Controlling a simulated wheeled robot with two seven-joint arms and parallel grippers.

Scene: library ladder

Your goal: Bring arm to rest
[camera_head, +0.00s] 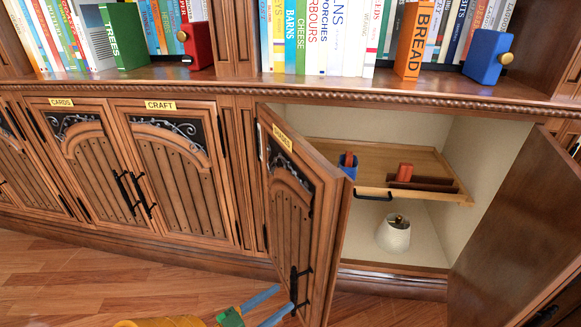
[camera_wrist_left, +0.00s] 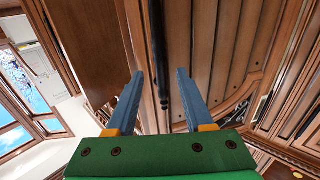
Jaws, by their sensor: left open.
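My left gripper (camera_head: 286,296) is low in the head view, beside the lower edge of the open left cabinet door (camera_head: 292,210). Its two blue fingers are spread apart and hold nothing. In the left wrist view the left gripper (camera_wrist_left: 160,74) shows both fingers apart, with a black door handle (camera_wrist_left: 158,45) appearing between them. I cannot tell how far beyond the fingertips the handle lies. In the head view the door's black handle (camera_head: 294,287) is close to the fingertips. My right gripper is not in view.
The right cabinet door (camera_head: 520,235) also stands open. Closed doors line the left. Books fill the shelf above. The wooden floor (camera_head: 60,285) is clear at left.

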